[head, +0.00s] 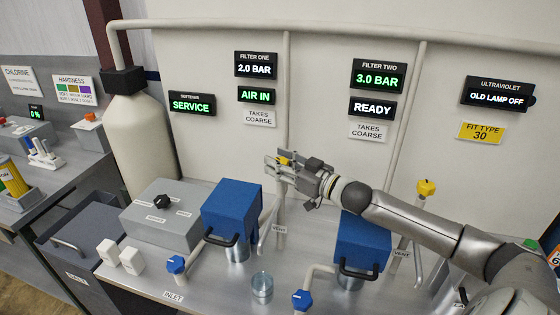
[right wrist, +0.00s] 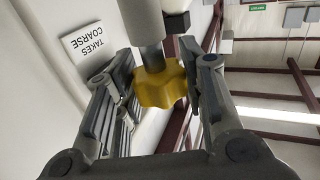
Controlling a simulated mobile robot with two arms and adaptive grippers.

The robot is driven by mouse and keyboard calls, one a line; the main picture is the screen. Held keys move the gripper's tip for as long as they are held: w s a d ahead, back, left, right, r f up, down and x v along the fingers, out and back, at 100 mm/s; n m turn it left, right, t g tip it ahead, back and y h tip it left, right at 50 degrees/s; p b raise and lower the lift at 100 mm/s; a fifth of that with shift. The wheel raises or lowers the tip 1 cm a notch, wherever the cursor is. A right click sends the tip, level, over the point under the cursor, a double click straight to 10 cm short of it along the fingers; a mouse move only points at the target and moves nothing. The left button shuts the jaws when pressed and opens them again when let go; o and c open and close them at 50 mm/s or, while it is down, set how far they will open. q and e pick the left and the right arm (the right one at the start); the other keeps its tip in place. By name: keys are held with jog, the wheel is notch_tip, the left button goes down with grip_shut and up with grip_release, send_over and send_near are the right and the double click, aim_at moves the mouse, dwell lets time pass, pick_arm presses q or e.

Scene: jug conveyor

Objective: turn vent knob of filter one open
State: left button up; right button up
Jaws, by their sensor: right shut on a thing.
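The yellow vent knob (head: 283,161) of filter one sits on top of its upright vent pipe, in front of the wall and below the filter one panel. My right gripper (head: 280,166) reaches in from the right and is shut on this knob. In the right wrist view the lobed yellow knob (right wrist: 160,86) lies between the two fingers, on the end of its grey stem. The filter one display (head: 256,65) reads 2.0 BAR, and the one below it (head: 257,95) reads AIR IN. The knob's exact turn angle is hard to tell. My left gripper is not in view.
The blue filter one housing (head: 231,208) stands left of the vent pipe, and the second blue housing (head: 361,240) stands beneath my right arm. Filter two's yellow knob (head: 426,187) is further right. A clear glass (head: 262,286) stands on the bench front between blue valve knobs.

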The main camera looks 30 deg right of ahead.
jog(key=shift+n+g+y, duration=0.4)
jog(key=shift+n+y, duration=0.3)
jog(key=shift+y, duration=0.3)
jog(key=o, duration=1)
jog(key=shift+o, duration=0.2)
jog(key=shift+s, duration=0.1)
jog(key=shift+v, duration=0.85)
jog(key=v, duration=1)
